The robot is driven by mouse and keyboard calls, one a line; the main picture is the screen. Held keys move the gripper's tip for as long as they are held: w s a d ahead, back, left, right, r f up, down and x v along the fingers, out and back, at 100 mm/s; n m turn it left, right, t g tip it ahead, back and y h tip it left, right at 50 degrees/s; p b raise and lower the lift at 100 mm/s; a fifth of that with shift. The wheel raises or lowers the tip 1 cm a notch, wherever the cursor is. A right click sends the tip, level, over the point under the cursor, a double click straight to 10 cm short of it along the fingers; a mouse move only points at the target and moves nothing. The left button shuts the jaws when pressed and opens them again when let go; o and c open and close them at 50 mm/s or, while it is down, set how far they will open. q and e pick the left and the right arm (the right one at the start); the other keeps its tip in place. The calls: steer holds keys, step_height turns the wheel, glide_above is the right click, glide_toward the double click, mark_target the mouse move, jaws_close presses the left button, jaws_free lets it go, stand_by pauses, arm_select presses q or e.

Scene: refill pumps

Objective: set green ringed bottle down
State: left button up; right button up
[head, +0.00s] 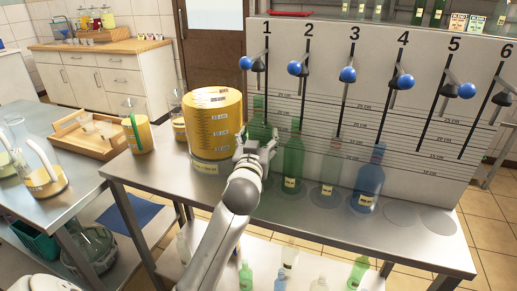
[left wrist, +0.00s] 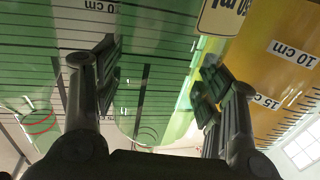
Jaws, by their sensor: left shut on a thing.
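My left gripper (head: 258,146) is at the back left of the steel bench, below number 1. It is shut on a green bottle (head: 258,112), which looks upright. The gripper hides the bottle's lower part, so I cannot tell whether its base touches the bench. In the left wrist view the green bottle (left wrist: 155,70) fills the space between the dark fingers (left wrist: 155,85). I cannot make out a ring on it. A second green bottle (head: 293,160) stands just to the right. My right gripper is not in view.
A yellow graduated drum (head: 213,120) stands close left of the gripper. A pale bottle (head: 328,178) and a blue bottle (head: 370,180) stand further right, before the numbered panel (head: 440,165). Two grey discs (head: 400,215) (head: 438,220) lie bare. The front of the bench is clear.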

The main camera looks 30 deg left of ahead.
arm_select(q)
steer(key=shift+f, duration=1.4)
steer(key=shift+f, duration=0.1)
steer(key=o, duration=1.1)
steer(key=shift+f, duration=0.1)
steer(key=shift+o, duration=0.9)
steer(key=shift+s+d, duration=0.1)
steer(key=shift+s, duration=0.05)
steer(key=v, duration=1.2)
steer(key=shift+p, duration=0.4)
